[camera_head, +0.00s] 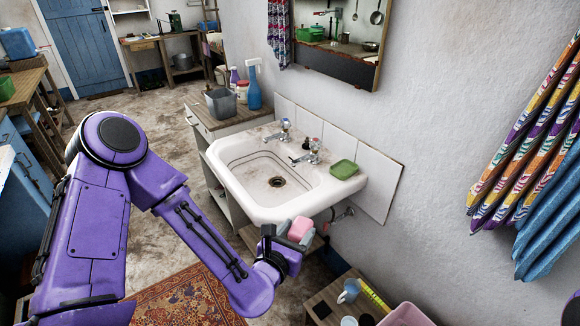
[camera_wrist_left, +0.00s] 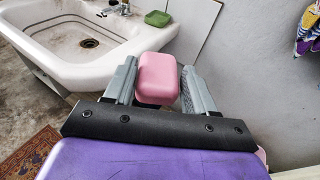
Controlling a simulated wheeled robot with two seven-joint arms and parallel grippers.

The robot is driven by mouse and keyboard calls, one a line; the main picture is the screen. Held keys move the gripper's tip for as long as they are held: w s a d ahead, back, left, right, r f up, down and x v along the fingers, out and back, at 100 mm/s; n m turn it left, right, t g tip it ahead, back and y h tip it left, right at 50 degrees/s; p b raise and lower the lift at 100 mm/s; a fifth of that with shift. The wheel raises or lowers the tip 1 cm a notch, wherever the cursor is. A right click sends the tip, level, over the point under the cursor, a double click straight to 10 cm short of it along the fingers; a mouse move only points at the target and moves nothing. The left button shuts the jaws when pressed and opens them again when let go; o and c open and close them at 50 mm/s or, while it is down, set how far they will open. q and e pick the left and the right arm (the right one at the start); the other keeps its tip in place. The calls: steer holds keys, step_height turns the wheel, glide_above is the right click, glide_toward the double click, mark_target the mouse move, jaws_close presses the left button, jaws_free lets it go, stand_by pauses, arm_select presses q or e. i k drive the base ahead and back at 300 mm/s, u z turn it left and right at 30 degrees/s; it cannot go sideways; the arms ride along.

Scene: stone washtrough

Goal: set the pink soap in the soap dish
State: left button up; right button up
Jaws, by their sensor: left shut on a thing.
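The pink soap (camera_head: 300,228) is a small rounded block at the end of my left arm in the head view. My left gripper (camera_head: 289,233) is shut on it, in front of the sink's near right corner. In the left wrist view the pink soap (camera_wrist_left: 157,76) sits between the two grey fingers of my left gripper (camera_wrist_left: 158,85). The green soap dish (camera_head: 344,169) rests on the sink's right rim, beyond the held soap. It also shows at the top of the left wrist view (camera_wrist_left: 157,18). My right gripper is in neither view.
The white sink (camera_head: 250,200) has two taps (camera_head: 312,150) at its back edge. A blue spray bottle (camera_head: 254,88) and a grey tub (camera_head: 221,104) stand on the counter behind.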

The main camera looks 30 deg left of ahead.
mark_target(346, 170)
steer(key=u, duration=1.05)
steer(key=i, duration=0.75)
steer(key=z, duration=1.85)
